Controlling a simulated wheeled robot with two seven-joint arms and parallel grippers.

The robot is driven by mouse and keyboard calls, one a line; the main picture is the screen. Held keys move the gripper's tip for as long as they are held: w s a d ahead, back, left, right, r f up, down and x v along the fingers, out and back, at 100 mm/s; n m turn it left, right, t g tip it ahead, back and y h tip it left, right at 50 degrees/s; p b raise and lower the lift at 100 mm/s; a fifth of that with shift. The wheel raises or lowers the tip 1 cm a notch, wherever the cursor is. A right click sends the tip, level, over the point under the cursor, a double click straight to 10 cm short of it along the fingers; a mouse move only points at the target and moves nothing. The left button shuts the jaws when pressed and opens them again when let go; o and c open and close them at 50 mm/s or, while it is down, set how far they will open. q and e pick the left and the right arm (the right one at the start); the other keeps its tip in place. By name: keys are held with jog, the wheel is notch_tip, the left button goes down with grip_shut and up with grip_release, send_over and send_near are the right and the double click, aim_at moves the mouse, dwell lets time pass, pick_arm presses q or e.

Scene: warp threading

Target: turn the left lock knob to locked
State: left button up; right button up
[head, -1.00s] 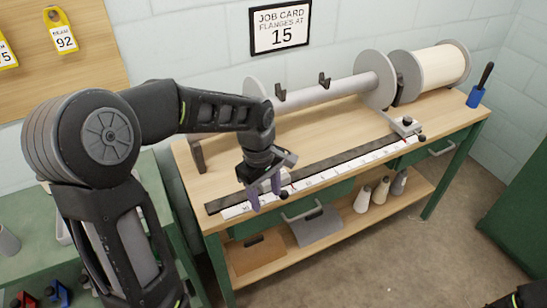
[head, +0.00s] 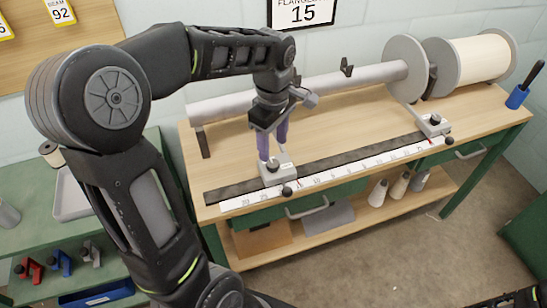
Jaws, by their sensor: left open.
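The left sliding block (head: 283,171) is a light grey piece sitting on the ruled rail near its left end. A dark-topped knob (head: 272,164) stands on its top, and a black ball knob (head: 287,190) sticks out at its front. I cannot tell the lock state from any mark. My left gripper (head: 272,155) points down with its purple fingers open, just over the top knob. The fingertips partly cover the knob, and I cannot tell whether they touch it.
The white ruled scale (head: 335,173) runs along the bench front (head: 228,130). A similar right block (head: 432,126) sits at its right end. A beam (head: 375,74) with a grey flange (head: 408,70) lies behind.

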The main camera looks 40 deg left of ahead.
aim_at(273, 163)
pick_arm(q)
notch_tip(273, 163, down, 6)
jog(key=shift+f, duration=0.15)
dwell(0.3)
grip_shut()
dwell(0.4)
